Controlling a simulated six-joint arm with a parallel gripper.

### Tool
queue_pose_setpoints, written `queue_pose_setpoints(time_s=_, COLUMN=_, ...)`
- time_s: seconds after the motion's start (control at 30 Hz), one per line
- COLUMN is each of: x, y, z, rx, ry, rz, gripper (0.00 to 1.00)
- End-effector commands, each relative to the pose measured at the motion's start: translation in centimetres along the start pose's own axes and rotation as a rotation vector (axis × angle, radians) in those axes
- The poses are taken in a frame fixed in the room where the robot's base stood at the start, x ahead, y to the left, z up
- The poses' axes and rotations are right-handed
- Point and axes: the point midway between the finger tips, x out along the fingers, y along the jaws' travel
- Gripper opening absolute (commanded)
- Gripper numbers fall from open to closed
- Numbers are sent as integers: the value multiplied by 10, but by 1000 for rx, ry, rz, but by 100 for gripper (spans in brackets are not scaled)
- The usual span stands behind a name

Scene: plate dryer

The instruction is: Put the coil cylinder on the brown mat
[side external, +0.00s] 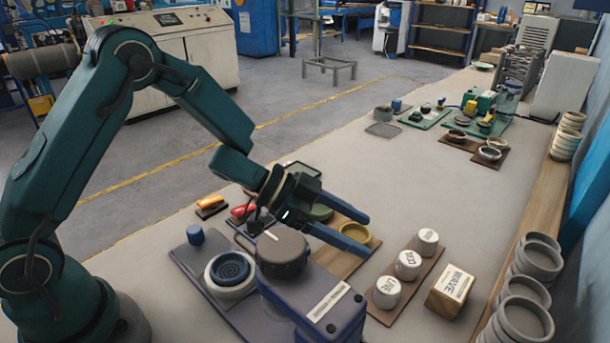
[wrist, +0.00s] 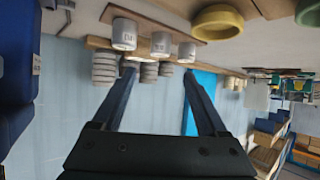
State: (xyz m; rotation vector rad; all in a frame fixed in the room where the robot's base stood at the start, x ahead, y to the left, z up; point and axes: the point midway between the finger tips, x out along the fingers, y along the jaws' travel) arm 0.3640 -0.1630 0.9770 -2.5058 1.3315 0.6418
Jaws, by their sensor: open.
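Three short white cylinders with dark markings stand on a brown mat (side external: 424,270) at the front right: a far one (side external: 428,241), a middle one (side external: 408,265) and a near one (side external: 387,292). The markings are too small to read surely, so I cannot tell whether one is the coil cylinder. A blue spiral-topped round piece in a pale ring (side external: 230,269) sits on the dark tray at the front left. My gripper (side external: 366,236) is open and empty, left of the cylinders, near the yellow bowl. In the upside-down wrist view, the cylinders (wrist: 124,34) appear above the spread fingers (wrist: 159,70).
A wooden box marked WAVE (side external: 451,291) stands right of the brown mat. A yellow bowl (side external: 355,238) is by my fingers. A bulky dark blue device (side external: 318,305) stands in front. Stacked grey bowls (side external: 522,318) line the right edge. The table's middle (side external: 420,190) is clear.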

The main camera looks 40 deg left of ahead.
Motion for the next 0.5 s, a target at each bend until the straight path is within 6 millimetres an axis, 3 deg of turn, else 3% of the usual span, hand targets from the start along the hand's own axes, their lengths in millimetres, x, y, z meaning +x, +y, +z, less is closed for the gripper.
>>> queue_pose_setpoints(time_s=0.27, x=-24, y=-4, z=-3, rx=5, ry=-1, rz=-27, gripper=76)
queue_pose_setpoints(time_s=0.37, x=-34, y=-20, z=-14, rx=21, ry=-10, rz=-132, gripper=76)
queue_pose_setpoints(time_s=0.5, x=-69, y=-56, z=-37, rx=24, ry=-52, rz=-410, gripper=76)
